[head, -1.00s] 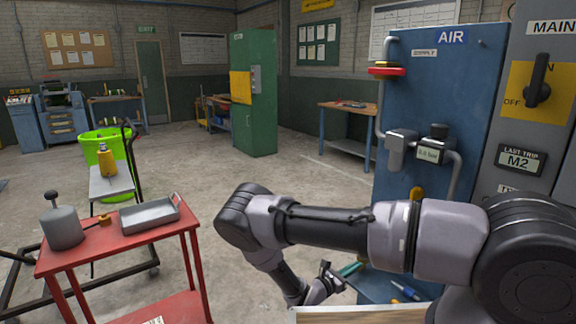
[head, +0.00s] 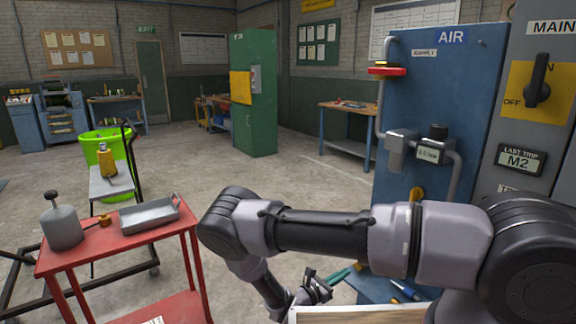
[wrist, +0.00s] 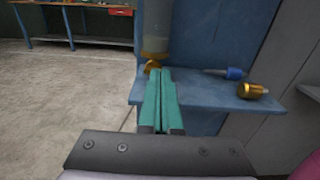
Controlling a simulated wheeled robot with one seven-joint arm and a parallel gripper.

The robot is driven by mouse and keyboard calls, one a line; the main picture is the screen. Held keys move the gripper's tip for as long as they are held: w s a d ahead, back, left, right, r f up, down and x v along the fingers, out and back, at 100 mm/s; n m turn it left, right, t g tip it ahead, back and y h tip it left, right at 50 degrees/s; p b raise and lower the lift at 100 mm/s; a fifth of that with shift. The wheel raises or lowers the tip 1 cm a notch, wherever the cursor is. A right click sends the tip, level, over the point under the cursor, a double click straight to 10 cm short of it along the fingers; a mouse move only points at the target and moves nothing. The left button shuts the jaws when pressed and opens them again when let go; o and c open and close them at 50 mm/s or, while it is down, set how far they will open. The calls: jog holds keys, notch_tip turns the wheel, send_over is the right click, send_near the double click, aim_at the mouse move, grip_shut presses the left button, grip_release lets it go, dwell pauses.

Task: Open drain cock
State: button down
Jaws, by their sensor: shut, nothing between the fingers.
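In the wrist view a brass-coloured wing-shaped piece (wrist: 152,66), which looks like the drain cock, sits at the lower end of a grey cylinder (wrist: 155,28) in front of the blue panel. My gripper (wrist: 162,72) has teal fingers, shut together with nothing between them. Their tips appear just below and right of the brass piece in the picture; I cannot tell whether they touch it. In the head view my gripper (head: 342,274) shows low in the picture, and my arm covers the panel's lower part, hiding the brass piece.
A blue shelf (wrist: 205,103) juts from the panel, holding a blue-ended tool (wrist: 228,72) and a brass fitting (wrist: 252,91). A grey cabinet (head: 522,150) stands right of the blue AIR panel (head: 460,85). A red cart (head: 130,248) stands left. The floor between is clear.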

jog(key=shift+w+d+f+n, duration=0.1)
jog(key=shift+w+d+n, duration=0.35)
jog(key=shift+w+n, duration=0.6)
jog(key=shift+w+d+f+n, duration=0.15)
jog(key=shift+w+d+n, duration=0.35)
jog(key=shift+w+n, duration=0.55)
jog(key=shift+w+d+f+n, duration=0.1)
jog(key=shift+w+d+n, duration=0.35)
jog(key=shift+w+n, duration=0.6)
jog(key=shift+w, duration=0.1)
jog(key=shift+s+d+f, duration=0.35)
jog(key=shift+s+f, duration=0.05)
jog(key=shift+s, duration=0.15)
jog(key=shift+s+d+r, duration=0.1)
jog(key=shift+s+r, duration=0.05)
jog(key=shift+s, duration=0.05)
